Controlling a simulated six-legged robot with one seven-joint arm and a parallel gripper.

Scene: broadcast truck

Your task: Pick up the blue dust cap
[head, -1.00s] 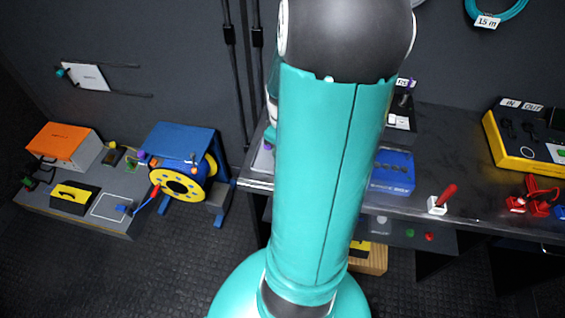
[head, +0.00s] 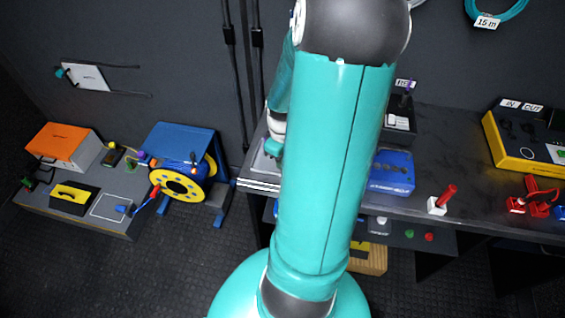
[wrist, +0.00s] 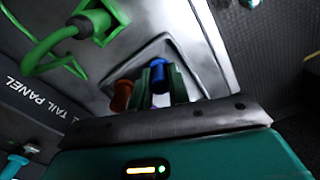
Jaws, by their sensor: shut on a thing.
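The blue dust cap (wrist: 158,73) shows in the wrist view between the two green fingers of my gripper (wrist: 160,92). The fingers are shut on it, and its blue end sticks out past them. An orange cap (wrist: 122,95) is just left of the fingers, close beside them. Both caps show against a grey recessed tray (wrist: 178,46); I cannot tell whether the blue cap is clear of it. In the head view my arm hides the fingertips and the cap.
A green connector with a thick green cable (wrist: 60,38) is at upper left in the wrist view, by the "TAIL PANEL" lettering. In the head view, a blue case (head: 392,170) and a white block with a red handle (head: 438,204) stand right of my arm on the dark bench.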

